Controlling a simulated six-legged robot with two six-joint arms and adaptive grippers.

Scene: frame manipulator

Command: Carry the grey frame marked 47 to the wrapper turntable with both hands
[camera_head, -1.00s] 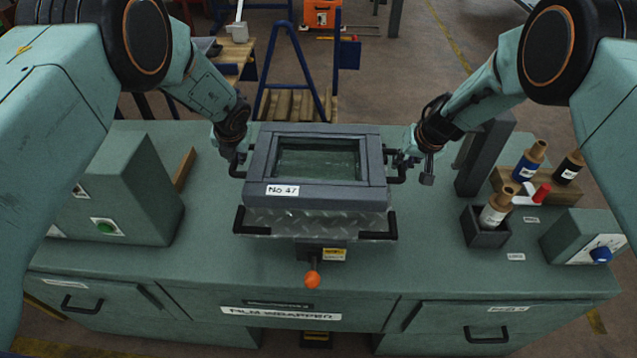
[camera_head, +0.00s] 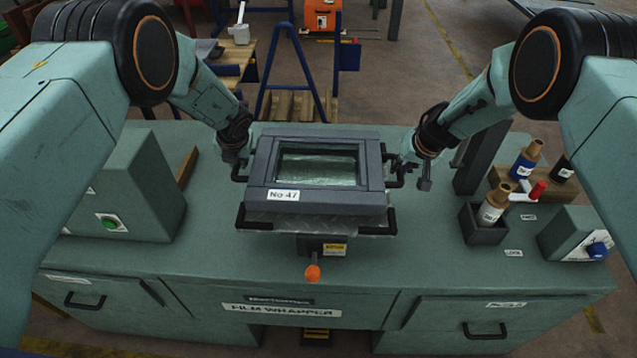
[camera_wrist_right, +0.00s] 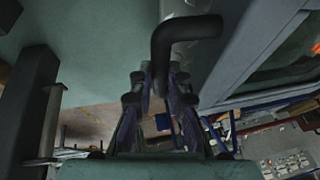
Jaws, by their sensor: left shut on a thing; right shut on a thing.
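The grey frame marked No 47 (camera_head: 264,190) is in the middle of the head view, above the wrapper turntable (camera_head: 300,228), a diamond-plate platform with black corner brackets. I cannot tell whether the frame touches the plate. My left gripper (camera_head: 238,168) is shut on the frame's left handle. My right gripper (camera_head: 404,170) is shut on its right handle. In the right wrist view the black handle (camera_wrist_right: 186,30) runs down between the fingers of my right gripper (camera_wrist_right: 160,95), beside the grey frame (camera_wrist_right: 250,50). The far part of the turntable is hidden under the frame.
At right are a dark post (camera_head: 472,165), a film roll in a holder (camera_head: 484,228), more rolls and a blue-knob box (camera_head: 578,235). An orange-knobbed lever (camera_head: 313,273) juts out in front.

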